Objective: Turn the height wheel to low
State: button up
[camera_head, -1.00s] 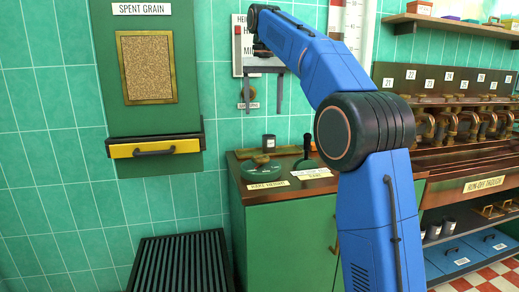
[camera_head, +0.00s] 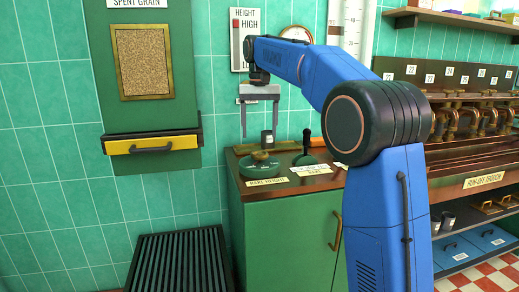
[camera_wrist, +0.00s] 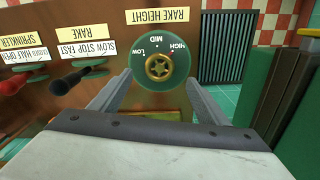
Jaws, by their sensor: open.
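The rake height wheel is a green disc with a brass hub (camera_head: 259,165), on the left end of the counter. In the wrist view the green wheel (camera_wrist: 158,66) carries the words LOW, MID and HIGH, upside down, with LOW at left. My gripper (camera_head: 259,134) is open and empty, pointing down above the wheel. In the wrist view its fingers (camera_wrist: 158,80) appear either side of the wheel, apart from the hub. The wall height gauge (camera_head: 236,55) shows a red marker in its upper part; the arm partly covers it.
In the wrist view a red-knobbed lever (camera_wrist: 14,82) is further left. A dark slatted grate (camera_head: 180,262) lies left of the green cabinet (camera_head: 285,235).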

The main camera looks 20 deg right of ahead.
aim_at(260, 153)
notch_tip(260, 153, down, 7)
jog(key=shift+f, duration=0.1)
dwell(0.3)
jog(key=c, duration=1)
